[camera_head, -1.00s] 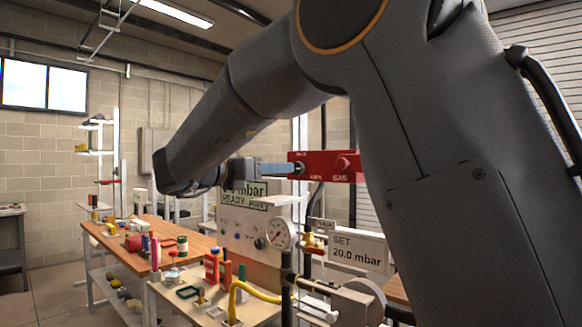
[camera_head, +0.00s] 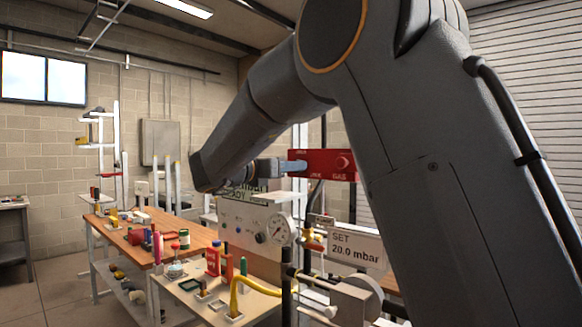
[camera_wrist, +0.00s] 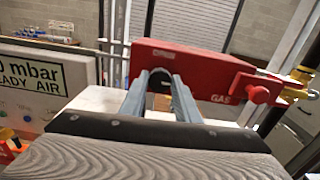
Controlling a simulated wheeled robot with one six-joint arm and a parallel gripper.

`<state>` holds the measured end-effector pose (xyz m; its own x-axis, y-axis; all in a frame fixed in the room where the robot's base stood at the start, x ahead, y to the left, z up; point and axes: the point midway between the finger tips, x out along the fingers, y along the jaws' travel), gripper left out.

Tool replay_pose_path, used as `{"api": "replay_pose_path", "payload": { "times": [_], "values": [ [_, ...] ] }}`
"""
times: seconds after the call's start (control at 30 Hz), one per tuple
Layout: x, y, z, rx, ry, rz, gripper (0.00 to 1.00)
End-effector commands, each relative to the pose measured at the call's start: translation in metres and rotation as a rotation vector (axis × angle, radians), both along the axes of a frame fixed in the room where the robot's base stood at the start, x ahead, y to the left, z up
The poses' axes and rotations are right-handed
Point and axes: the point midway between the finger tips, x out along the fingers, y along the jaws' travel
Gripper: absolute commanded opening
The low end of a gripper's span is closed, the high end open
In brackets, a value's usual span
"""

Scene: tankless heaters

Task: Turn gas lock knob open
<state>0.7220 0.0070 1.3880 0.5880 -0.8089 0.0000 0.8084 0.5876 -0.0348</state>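A red valve block (camera_wrist: 205,70) marked GAS fills the middle of the wrist view; it also shows in the head view (camera_head: 335,165). A dark rounded knob (camera_wrist: 160,78) sits at its left end. A red knob (camera_wrist: 259,94) stands out near the GAS lettering, also seen in the head view (camera_head: 343,161). My gripper (camera_wrist: 161,86) points at the dark knob, with one pale finger on each side of it. The fingers are apart, and I cannot tell whether they touch the knob. In the head view my gripper (camera_head: 294,166) hides the dark knob.
Below are a panel with a pressure gauge (camera_head: 279,231) and a sign (camera_head: 357,250) reading SET 20.0 mbar. A yellow pipe fitting (camera_wrist: 300,78) joins the block's right side. A wooden bench (camera_head: 128,236) with several small objects stands at the left.

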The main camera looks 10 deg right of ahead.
Motion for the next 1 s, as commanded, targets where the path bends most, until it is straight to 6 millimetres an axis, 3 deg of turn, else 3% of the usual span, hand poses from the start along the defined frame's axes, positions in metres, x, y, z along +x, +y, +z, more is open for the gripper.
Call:
{"api": "replay_pose_path", "payload": {
  "times": [0.1, 0.47, 1.0],
  "values": [
    [-0.0002, 0.0001, 0.0000, 0.000, 0.000, 0.000, 0.07],
    [0.0002, 0.0004, -0.0007, -0.042, 0.058, 0.000, 0.07],
    [0.0011, 0.0014, -0.0007, -0.309, 0.425, 0.000, 0.07]
  ]
}}
